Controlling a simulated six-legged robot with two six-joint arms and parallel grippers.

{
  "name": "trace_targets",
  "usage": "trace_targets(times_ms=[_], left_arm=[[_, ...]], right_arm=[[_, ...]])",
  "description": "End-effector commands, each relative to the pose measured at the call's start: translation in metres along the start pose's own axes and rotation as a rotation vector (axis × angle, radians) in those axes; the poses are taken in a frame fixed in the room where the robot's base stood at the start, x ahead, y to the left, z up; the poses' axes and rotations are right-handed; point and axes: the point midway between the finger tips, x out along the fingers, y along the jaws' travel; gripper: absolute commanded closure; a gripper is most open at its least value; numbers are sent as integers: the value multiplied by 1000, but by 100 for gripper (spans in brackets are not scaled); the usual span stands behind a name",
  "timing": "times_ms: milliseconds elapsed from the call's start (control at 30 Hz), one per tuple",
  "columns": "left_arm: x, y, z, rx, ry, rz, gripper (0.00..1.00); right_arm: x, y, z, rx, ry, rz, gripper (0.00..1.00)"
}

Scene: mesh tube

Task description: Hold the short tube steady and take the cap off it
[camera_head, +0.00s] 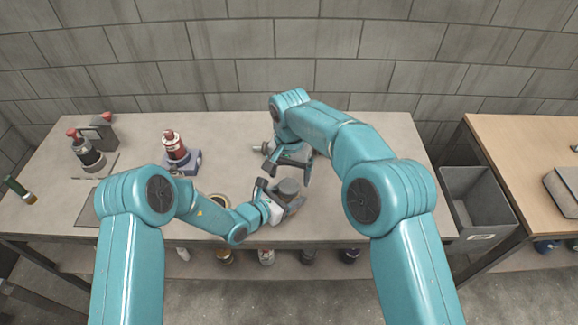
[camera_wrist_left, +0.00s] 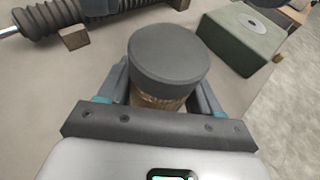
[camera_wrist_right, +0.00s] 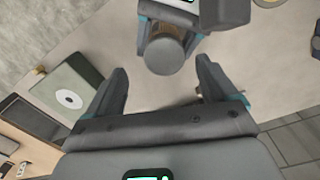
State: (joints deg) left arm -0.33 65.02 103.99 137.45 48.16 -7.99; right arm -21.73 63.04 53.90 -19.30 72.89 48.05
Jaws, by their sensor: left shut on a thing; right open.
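The short tube (camera_wrist_left: 155,101) has a brownish, mesh-like side and a dark grey round cap (camera_wrist_left: 168,52) on its top end. My left gripper (camera_wrist_left: 160,88) is shut on the tube below the cap, with a finger on each side. In the head view the cap (camera_head: 289,186) shows over the bench at the left gripper (camera_head: 273,196). My right gripper (camera_wrist_right: 162,65) is open. In the right wrist view the cap (camera_wrist_right: 165,55) lies at the gap between its fingertips, with no finger visibly touching it. In the head view the right gripper (camera_head: 290,163) is just behind the cap.
A green box (camera_wrist_left: 240,38) and a dark ribbed part (camera_wrist_left: 62,22) are close by on the grey bench (camera_head: 375,190). Red-topped items (camera_head: 175,148) (camera_head: 85,150) stand at the left. A grey bin (camera_head: 482,205) and wooden table (camera_head: 530,140) are at the right.

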Motion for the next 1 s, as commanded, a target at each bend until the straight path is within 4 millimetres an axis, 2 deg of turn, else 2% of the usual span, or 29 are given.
trace_targets(times_ms=[100,200,367,467,800,1000], left_arm=[[0,0,-2,-3,5,2,100],[0,1,-2,-3,5,2,100],[0,1,-2,-3,5,2,100],[0,1,-2,-3,5,2,100],[0,1,-2,-3,4,2,100],[0,1,-2,-3,4,2,100]], right_arm=[[-7,0,0,223,-1,1,14],[-14,0,0,370,0,-1,14],[-23,-2,-2,465,9,-14,14],[-14,-3,-1,461,10,-15,14],[40,-4,-2,457,10,-17,14],[52,-4,-2,457,11,-19,14]])
